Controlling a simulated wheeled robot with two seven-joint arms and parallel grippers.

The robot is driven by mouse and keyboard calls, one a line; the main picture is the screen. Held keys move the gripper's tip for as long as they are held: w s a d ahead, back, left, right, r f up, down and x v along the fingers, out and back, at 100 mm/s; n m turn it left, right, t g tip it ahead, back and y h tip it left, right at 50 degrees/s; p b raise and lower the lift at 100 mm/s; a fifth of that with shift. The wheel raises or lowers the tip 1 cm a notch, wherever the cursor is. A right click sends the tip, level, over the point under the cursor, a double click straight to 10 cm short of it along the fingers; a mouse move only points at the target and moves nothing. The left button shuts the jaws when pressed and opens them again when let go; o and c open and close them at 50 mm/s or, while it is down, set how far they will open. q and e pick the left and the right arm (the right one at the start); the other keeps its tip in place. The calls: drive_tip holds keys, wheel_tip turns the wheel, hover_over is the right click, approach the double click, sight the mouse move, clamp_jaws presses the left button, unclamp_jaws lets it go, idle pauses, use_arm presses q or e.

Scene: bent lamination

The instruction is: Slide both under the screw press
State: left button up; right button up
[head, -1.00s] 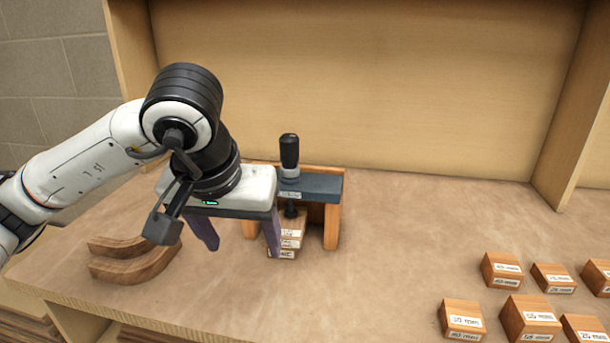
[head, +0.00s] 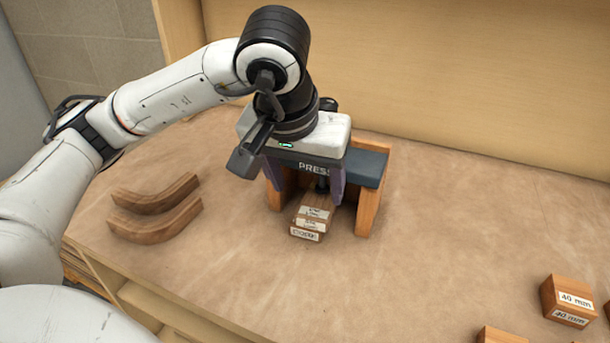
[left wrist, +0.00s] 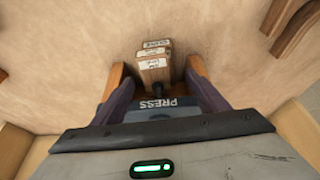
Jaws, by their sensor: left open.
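The screw press (head: 369,165) has a dark beam marked PRESS on wooden legs. Its screw handle is mostly hidden behind my left gripper. A small stack of labelled wooden blocks (head: 312,220) sits under the press and juts out at its front; it also shows in the left wrist view (left wrist: 154,66). Two curved wooden strips (head: 155,210) lie apart from the press, to its left. My left gripper (head: 303,193) is open above and in front of the press. Its purple fingers straddle the stack, with no clear contact. My right gripper is out of view.
Labelled wooden blocks, one marked 40 mm (head: 568,300), stand at the lower right. A wooden back panel (head: 450,70) rises behind the bench. The bench top (head: 440,240) between press and blocks is clear.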

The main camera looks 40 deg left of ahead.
sight(319, 199)
use_arm(q)
drive_tip(key=x, duration=0.8)
drive_tip(key=shift+w+f, duration=0.1)
drive_tip(key=shift+f, duration=0.15)
drive_tip(key=shift+c, duration=0.2)
drive_tip(key=c, duration=1.2)
drive_tip(key=shift+o, duration=0.2)
drive_tip(key=shift+w+d+b, duration=0.15)
drive_tip(key=shift+w+b, duration=0.2)
drive_tip(key=shift+w, duration=0.25)
drive_tip(key=shift+w+r, duration=0.1)
drive_tip(key=shift+r, duration=0.05)
drive_tip(key=o, duration=1.2)
drive_tip(key=shift+w+r, duration=0.1)
